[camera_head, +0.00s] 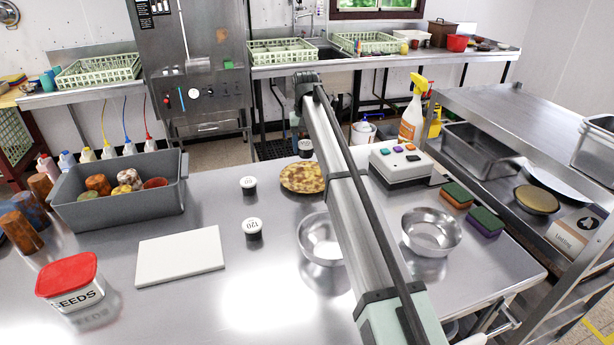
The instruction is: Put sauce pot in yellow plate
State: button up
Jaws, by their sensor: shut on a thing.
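Small black pots with pale lids marked with a number stand on the steel table: one (248,185) left of the mottled yellow-brown plate (298,178), another (252,228) nearer me. A third similar pot (305,148) shows just beyond the plate, by the table's far edge; I cannot tell whether it stands on the table or is held. The visible part of the plate looks empty; my arm covers its right edge. My arm crosses the view from the bottom right to the upper middle.
A grey bin (120,205) with several items, a white board (180,256) and a red-lidded tub (70,283) are at left. Steel bowls (318,250) (431,235), sponges (456,195) and a white button box (400,170) are near or right of my arm.

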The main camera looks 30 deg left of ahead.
jog(key=shift+w+f, duration=0.15)
jog(key=shift+w, duration=0.2)
jog(key=shift+f, duration=4.85)
jog(key=shift+f, duration=0.15)
jog(key=o, duration=1.1)
jog(key=shift+c, duration=0.2)
notch_tip(320, 180, up, 12)
jog(key=shift+r, duration=0.15)
